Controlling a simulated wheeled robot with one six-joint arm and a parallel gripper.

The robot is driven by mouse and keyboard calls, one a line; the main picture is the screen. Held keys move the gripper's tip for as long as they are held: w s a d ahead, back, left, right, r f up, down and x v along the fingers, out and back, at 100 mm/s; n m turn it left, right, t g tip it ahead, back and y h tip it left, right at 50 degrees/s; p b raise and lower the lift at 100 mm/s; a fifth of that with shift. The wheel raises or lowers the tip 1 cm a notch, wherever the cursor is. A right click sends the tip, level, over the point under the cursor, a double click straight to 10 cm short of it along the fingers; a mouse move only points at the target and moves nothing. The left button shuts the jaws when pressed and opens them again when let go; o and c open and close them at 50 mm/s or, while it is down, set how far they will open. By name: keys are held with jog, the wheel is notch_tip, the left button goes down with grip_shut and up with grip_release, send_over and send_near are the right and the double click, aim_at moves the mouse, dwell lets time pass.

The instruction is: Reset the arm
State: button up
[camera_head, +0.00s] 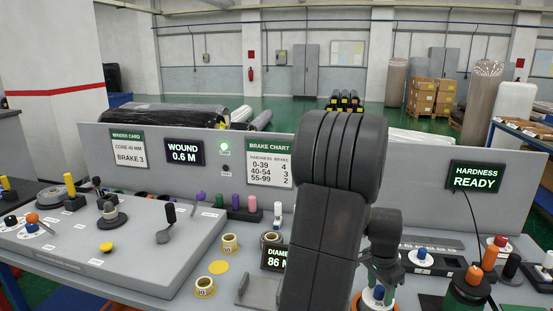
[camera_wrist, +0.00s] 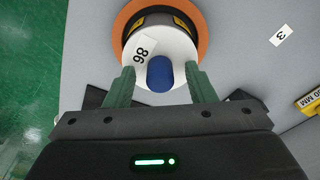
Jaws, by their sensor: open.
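My gripper (camera_wrist: 158,70) is open in the wrist view. Its two green fingers stand on either side of a blue knob (camera_wrist: 159,78), with visible gaps. The knob is on a white disc (camera_wrist: 178,45) with a tilted two-digit label, inside an orange ring (camera_wrist: 121,22). In the head view, my dark arm rises through the middle and bends down to my gripper (camera_head: 380,278) at the right of centre. Whether a finger touches the disc cannot be told.
A grey sloped panel (camera_head: 130,255) with knobs and levers fills the left. An orange-topped cylinder (camera_head: 470,290) and small knobs stand close on the right. A low grey wall with signs (camera_head: 475,177) runs behind.

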jog(key=shift+r, duration=0.3)
jog(key=shift+f, duration=0.25)
notch_tip(320, 180, up, 14)
jog(key=a, duration=0.2)
jog(key=f, duration=0.4)
jog(key=d+f, duration=0.1)
jog(key=f, duration=0.4)
jog(key=d+f, duration=0.1)
jog(key=f, duration=0.4)
jog(key=shift+f, duration=0.15)
notch_tip(320, 180, up, 4)
jog(key=p, duration=0.3)
jog(key=shift+f, duration=0.1)
notch_tip(320, 180, up, 4)
jog(key=p, duration=0.3)
